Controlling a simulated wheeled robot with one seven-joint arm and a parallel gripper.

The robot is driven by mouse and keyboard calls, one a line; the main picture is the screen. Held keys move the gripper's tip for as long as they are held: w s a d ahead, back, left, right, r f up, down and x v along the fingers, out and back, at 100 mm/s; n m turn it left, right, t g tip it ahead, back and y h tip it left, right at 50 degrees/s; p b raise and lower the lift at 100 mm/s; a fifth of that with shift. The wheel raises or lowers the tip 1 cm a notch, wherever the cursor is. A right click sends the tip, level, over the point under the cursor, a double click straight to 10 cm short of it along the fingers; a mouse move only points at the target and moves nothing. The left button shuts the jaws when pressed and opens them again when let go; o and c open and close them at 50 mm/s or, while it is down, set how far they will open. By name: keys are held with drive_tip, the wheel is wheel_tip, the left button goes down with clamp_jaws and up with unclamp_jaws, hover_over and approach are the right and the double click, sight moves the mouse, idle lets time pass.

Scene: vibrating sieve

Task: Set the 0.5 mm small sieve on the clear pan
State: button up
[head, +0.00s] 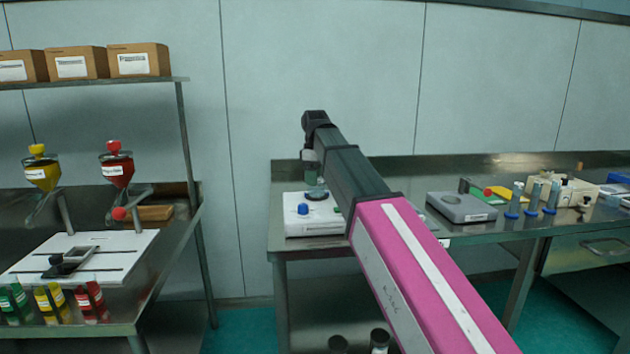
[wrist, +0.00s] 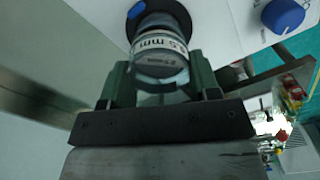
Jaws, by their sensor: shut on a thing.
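The small sieve (wrist: 160,42), a round clear-sided piece with a white band reading "5 mm", sits between my green fingers in the wrist view. My gripper (wrist: 160,76) is shut on it. In the head view my gripper (head: 311,168) is over the white machine's left part, largely hidden by my own arm. A dark round seat (head: 316,194) on the machine is below it. The seat's blue-edged rim (wrist: 137,10) shows just beyond the sieve in the wrist view; whether they touch I cannot tell. I cannot make out the clear pan separately.
The white machine (head: 312,228) has a blue knob (head: 303,209), which shows close by in the wrist view (wrist: 284,16). A grey scale (head: 461,207) and several blue-based tubes stand right. A shelf bench with coloured funnels (head: 116,170) is left.

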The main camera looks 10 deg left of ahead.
drive_tip(key=shift+f, duration=0.6)
drive_tip(key=o, duration=1.2)
drive_tip(key=shift+c, duration=0.2)
drive_tip(key=shift+r, duration=0.1)
wheel_tip(320, 180, up, 12)
